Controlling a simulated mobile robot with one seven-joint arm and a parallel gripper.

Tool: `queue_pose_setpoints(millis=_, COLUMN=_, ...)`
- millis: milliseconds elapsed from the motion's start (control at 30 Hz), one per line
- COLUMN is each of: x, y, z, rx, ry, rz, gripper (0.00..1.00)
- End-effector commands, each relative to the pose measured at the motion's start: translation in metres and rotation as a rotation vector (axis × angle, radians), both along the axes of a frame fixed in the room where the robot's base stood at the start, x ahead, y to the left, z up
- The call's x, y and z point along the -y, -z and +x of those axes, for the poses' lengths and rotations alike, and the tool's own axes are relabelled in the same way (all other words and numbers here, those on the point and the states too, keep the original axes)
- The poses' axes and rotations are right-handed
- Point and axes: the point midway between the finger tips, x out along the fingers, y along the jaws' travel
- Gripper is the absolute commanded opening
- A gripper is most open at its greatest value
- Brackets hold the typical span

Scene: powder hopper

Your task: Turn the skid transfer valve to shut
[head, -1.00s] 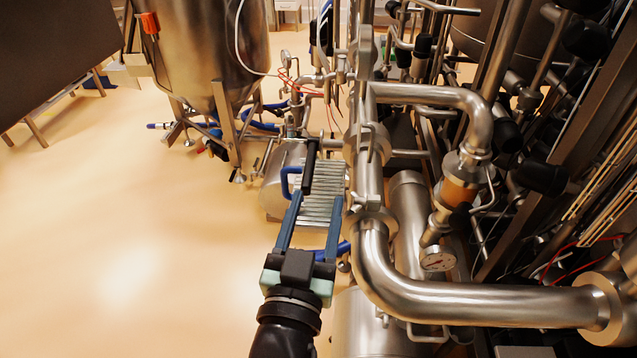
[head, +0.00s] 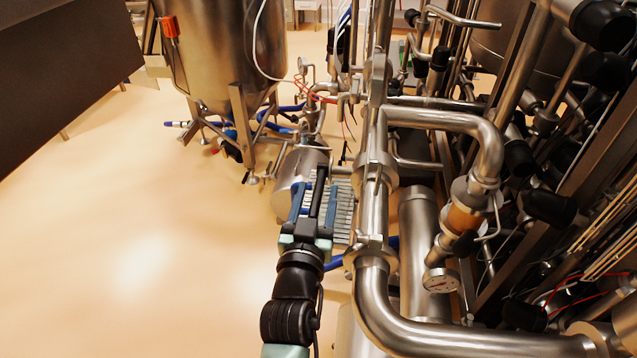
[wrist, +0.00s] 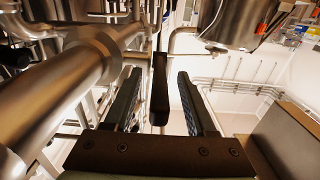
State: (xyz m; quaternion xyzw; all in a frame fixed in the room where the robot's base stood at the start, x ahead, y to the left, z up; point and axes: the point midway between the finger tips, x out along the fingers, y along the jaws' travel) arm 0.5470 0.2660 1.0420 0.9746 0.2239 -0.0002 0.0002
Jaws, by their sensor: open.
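A black bar-shaped handle (head: 319,193), taken to be the transfer valve's, stands beside the large steel pipe. My gripper (head: 319,184) is open, with one blue finger on each side of the handle. In the wrist view the handle (wrist: 160,92) lies lengthwise between the fingers of my gripper (wrist: 159,73), with a visible gap on both sides. The valve body under the handle is largely hidden by my gripper in the head view.
A thick steel pipe (head: 372,215) runs close along the right of my gripper. A ribbed metal unit (head: 343,205) lies just beyond and below. A steel tank (head: 230,50) stands at the back left. Open floor (head: 130,230) fills the left.

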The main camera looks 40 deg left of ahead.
Motion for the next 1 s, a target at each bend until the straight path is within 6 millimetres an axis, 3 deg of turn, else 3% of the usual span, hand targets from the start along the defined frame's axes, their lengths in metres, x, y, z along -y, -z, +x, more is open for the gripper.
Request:
queue_pose_setpoints(millis=200, x=-0.005, y=-0.001, z=0.014, rx=0.0, ry=0.003, rz=0.0, gripper=0.56)
queue_pose_setpoints(millis=533, x=-0.006, y=0.0, z=0.016, rx=0.001, ry=0.002, rz=0.0, gripper=0.56)
queue_pose_setpoints(millis=833, x=-0.006, y=0.0, z=0.016, rx=0.0, ry=0.002, rz=0.0, gripper=0.02)
queue_pose_setpoints(millis=1000, x=-0.006, y=0.0, z=0.016, rx=0.0, ry=0.002, rz=0.0, gripper=0.0)
